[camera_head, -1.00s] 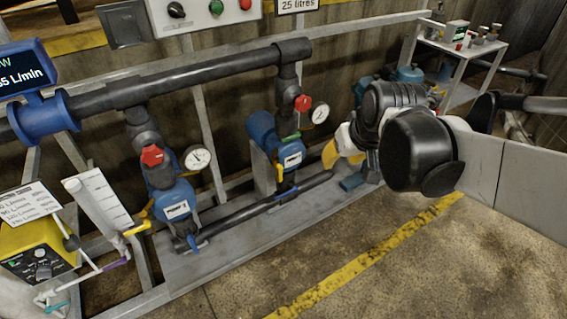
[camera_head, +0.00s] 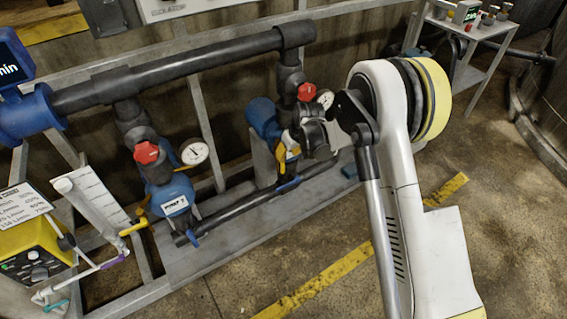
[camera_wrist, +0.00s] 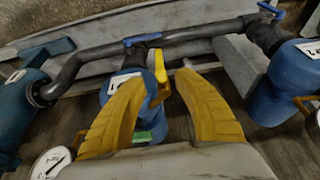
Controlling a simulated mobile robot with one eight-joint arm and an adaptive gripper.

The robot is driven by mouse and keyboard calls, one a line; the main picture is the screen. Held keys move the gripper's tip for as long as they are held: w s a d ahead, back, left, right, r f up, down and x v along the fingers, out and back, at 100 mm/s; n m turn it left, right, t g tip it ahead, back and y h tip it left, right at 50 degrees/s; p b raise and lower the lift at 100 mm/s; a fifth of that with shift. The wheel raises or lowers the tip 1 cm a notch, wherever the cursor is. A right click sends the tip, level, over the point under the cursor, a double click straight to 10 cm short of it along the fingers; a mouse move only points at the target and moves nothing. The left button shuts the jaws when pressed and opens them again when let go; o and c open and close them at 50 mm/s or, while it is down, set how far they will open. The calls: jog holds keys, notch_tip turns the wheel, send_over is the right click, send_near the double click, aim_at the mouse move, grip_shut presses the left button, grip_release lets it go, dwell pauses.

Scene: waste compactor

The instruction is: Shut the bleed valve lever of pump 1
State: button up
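The middle blue pump (camera_head: 262,118) has a white label, a gauge and a yellow lever; my wrist and gripper partly cover it in the head view. Its number is too small to read surely. In the wrist view its yellow lever (camera_wrist: 160,76) stands upright between the fingertips. My gripper (camera_wrist: 168,78), with yellow fingers, is open around this lever, nearer the left finger; whether that finger touches is unclear. Another labelled blue pump (camera_head: 172,197) with its own yellow lever (camera_head: 133,228) stands to the left, and shows at right in the wrist view (camera_wrist: 285,85).
A black lower pipe (camera_head: 245,206) with blue levers (camera_wrist: 142,39) runs in front of the pumps. A thick upper pipe (camera_head: 190,65) with red-handled valves (camera_head: 146,153) passes above. Gauges (camera_wrist: 50,163) stick out beside the pumps. The floor in front is clear.

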aim_at(283, 163)
jog(key=b+x, duration=0.3)
jog(key=x, duration=0.6)
jog(key=shift+w+f+b, duration=0.1)
jog(key=shift+f+b, duration=0.15)
jog(key=shift+b, duration=0.05)
grip_shut()
